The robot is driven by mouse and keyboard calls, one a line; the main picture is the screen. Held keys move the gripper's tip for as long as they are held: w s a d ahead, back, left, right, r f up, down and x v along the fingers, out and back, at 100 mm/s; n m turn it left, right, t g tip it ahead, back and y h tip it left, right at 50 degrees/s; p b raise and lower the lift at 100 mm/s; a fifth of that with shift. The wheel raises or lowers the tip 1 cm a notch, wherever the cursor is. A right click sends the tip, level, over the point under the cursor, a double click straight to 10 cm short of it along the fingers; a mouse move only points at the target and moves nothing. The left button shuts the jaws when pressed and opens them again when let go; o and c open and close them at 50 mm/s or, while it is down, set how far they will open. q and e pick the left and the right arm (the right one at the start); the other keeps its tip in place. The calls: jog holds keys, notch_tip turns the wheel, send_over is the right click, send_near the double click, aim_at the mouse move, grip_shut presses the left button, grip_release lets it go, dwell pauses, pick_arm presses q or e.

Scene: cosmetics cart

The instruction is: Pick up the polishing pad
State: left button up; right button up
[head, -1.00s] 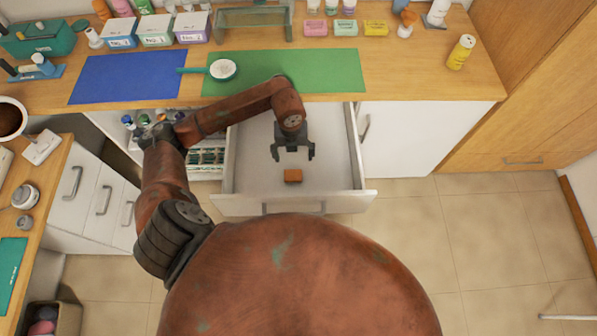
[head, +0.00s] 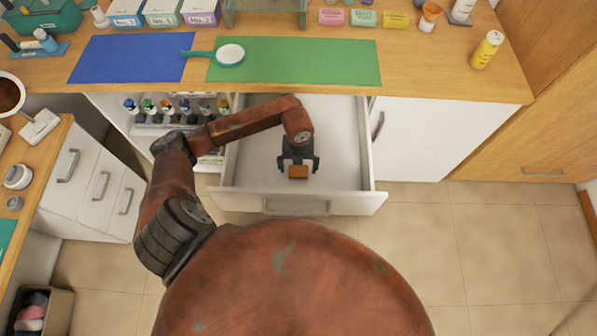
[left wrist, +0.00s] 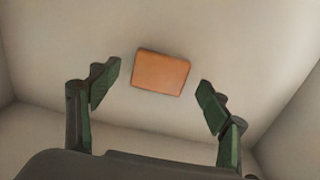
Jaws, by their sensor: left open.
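The polishing pad (head: 299,172) is a small orange-brown block lying on the floor of an open white drawer, near its front. In the left wrist view the pad (left wrist: 161,73) lies ahead of and between the two fingers, slightly tilted, with nothing touching it. My left gripper (head: 298,165) is above the pad inside the drawer's outline, open and empty. Its green-padded fingers (left wrist: 157,92) are spread wider than the pad in the wrist view. My right gripper is not in view.
The open drawer (head: 375,150) has raised walls around the pad. A bottle rack (head: 165,115) stands left of the drawer.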

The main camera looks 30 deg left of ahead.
pick_arm(q)
notch_tip(320, 180, down, 2)
jog(key=shift+r, duration=0.1)
jog(key=shift+c, duration=0.7)
jog(key=c, duration=1.1)
